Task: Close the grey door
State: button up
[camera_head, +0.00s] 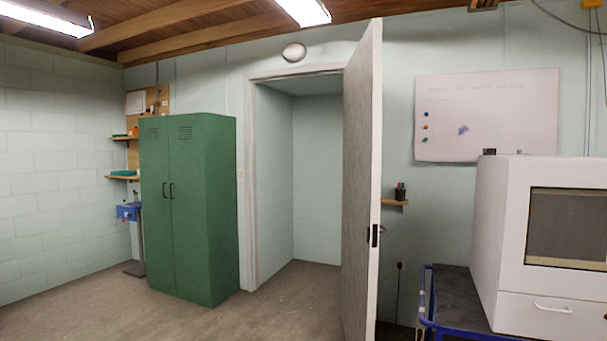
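The grey door (357,190) stands wide open, swung out into the room from the right side of its frame. Its free edge, with a dark latch plate (373,236), faces me. A small part of a handle shows at the right of that edge. The white door frame (246,180) surrounds an empty recess (317,180) with pale walls. The bottom of the door is cut off by the lower picture edge. My gripper is not in view.
A green locker (188,210) stands left of the doorway. A blue cart (450,300) carrying a white cabinet (500,225) stands right of the door, with a narrow gap between. A whiteboard (487,115) hangs behind. The floor (270,315) before the doorway is clear.

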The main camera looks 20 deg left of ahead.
aim_at(362, 89)
jog(key=u, duration=0.2)
jog(key=i, duration=0.7)
jog(key=u, duration=0.55)
jog(key=i, duration=2.4)
jog(key=z, duration=0.35)
